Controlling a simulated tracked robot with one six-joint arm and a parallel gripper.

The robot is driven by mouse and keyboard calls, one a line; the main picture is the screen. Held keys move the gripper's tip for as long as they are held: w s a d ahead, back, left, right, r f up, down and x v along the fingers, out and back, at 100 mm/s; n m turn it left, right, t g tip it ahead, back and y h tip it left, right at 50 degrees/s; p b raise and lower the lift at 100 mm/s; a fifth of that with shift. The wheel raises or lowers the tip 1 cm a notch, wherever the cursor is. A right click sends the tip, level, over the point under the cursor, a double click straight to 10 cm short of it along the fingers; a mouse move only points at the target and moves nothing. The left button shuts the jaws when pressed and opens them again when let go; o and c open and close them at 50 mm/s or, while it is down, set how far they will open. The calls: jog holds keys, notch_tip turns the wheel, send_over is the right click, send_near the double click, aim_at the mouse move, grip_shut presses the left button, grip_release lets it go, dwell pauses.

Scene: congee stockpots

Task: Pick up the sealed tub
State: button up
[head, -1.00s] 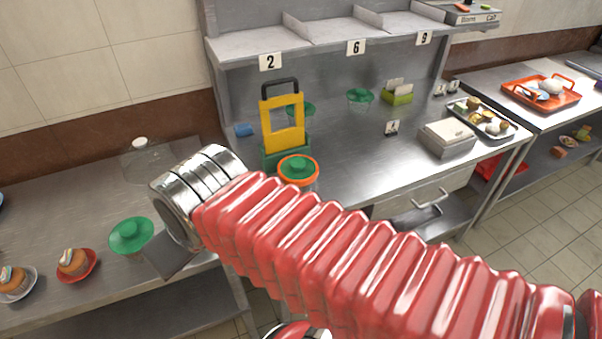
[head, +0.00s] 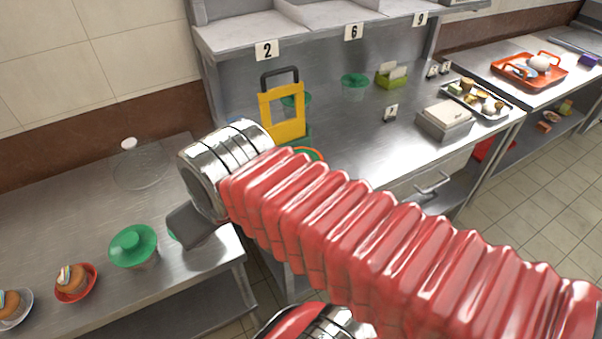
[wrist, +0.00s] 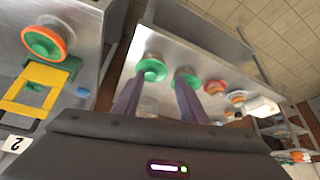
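Several tubs have green lids, and I cannot tell for sure which is the sealed one. One tub with an orange rim (wrist: 45,42) stands at the upper left of the wrist view; my arm mostly hides it in the head view (head: 308,152). Two plain green-lidded tubs, a left one (wrist: 152,70) and a right one (wrist: 187,78), stand beyond my fingers in the wrist view. In the head view the right one (head: 133,243) shows clearly; the other is nearly hidden behind my gripper (head: 192,229). My gripper (wrist: 158,84) is open and empty, its fingers apart.
A clear dome with a white knob (head: 130,144) stands behind. A yellow and green caddy (head: 283,112) stands on the right counter, with another green-lidded tub (head: 355,82) further back. A gap separates the counters.

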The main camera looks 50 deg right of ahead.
jog(key=shift+o, duration=0.8)
jog(key=shift+w+d, duration=0.2)
jog(key=o, duration=0.9)
jog(key=w+d+n+g, duration=0.1)
jog(key=w+d, duration=0.5)
jog(key=d, duration=0.2)
jog(key=shift+n, duration=0.3)
jog(key=o, duration=0.5)
jog(key=shift+n+g+y, duration=0.3)
jog(key=shift+n+g, duration=0.2)
jog(key=w+d, duration=0.1)
jog(key=d, duration=0.1)
jog(key=w+d+f, duration=0.1)
jog(key=d, duration=0.2)
jog(key=w+d+f, duration=0.1)
jog(key=d, duration=0.2)
jog(key=shift+w+d, duration=0.15)
jog(key=shift+d, duration=0.05)
jog(key=d+f, duration=0.2)
jog(key=d, duration=0.5)
jog(key=d+f+n+y, duration=0.1)
jog(key=d+f, duration=0.2)
jog(key=d, duration=0.4)
jog(key=d+f+n, duration=0.1)
jog(key=d+f, duration=0.2)
jog(key=d, duration=0.4)
jog(key=shift+s+d+t, duration=0.15)
jog(key=shift+s+t, duration=0.15)
jog(key=shift+s, duration=0.1)
